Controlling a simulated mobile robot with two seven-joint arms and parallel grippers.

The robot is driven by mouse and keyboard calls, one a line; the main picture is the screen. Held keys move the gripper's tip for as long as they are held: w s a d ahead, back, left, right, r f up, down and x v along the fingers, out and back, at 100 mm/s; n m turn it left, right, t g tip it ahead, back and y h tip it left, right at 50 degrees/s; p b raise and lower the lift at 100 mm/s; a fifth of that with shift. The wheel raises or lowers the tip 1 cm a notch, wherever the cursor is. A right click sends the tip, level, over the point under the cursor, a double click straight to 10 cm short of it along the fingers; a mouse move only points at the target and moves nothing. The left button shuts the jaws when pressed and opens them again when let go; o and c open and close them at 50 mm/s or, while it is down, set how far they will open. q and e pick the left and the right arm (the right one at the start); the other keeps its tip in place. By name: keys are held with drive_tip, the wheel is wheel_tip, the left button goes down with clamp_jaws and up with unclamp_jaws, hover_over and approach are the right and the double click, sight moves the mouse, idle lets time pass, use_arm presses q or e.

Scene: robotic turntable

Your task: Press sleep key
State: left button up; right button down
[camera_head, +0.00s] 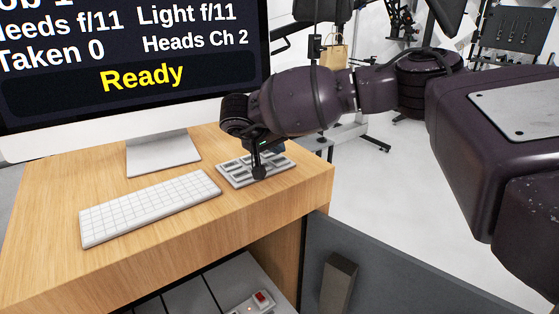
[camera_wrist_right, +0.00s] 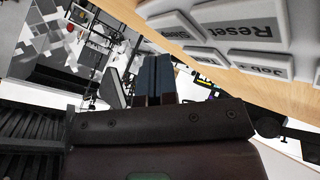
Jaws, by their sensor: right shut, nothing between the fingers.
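The small keypad (camera_head: 284,163) sits on the wooden desk, right of the keyboard. In the right wrist view its pale keys fill the top right, upside down. A key with a partly readable label that looks like "Sleep" (camera_wrist_right: 176,24) is nearest my fingers, beside the "Reset" key (camera_wrist_right: 237,29). My right gripper (camera_head: 260,173) points down over the keypad, its fingers shut and empty. In the right wrist view its blue fingertips (camera_wrist_right: 155,62) are just below the sleep key's edge; I cannot tell whether they touch it. My left gripper is out of view.
A white keyboard (camera_head: 150,207) lies left of the keypad. A large monitor (camera_head: 130,65) reading "Ready" stands behind it on a metal stand (camera_head: 162,153). The desk's right edge is close to the keypad. A grey panel (camera_head: 400,265) stands open below the desktop.

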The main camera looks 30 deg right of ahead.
sight(277, 160)
drive_tip(key=shift+f, duration=0.45)
drive_tip(key=shift+f, duration=0.4)
idle(0.8)
idle(0.3)
drive_tip(key=shift+r+p, duration=0.6)
drive_tip(key=shift+r, duration=0.25)
drive_tip(key=shift+r+p, duration=1.1)
drive_tip(key=shift+r, duration=0.35)
drive_tip(key=shift+r+p, duration=0.35)
drive_tip(key=shift+r, duration=0.75)
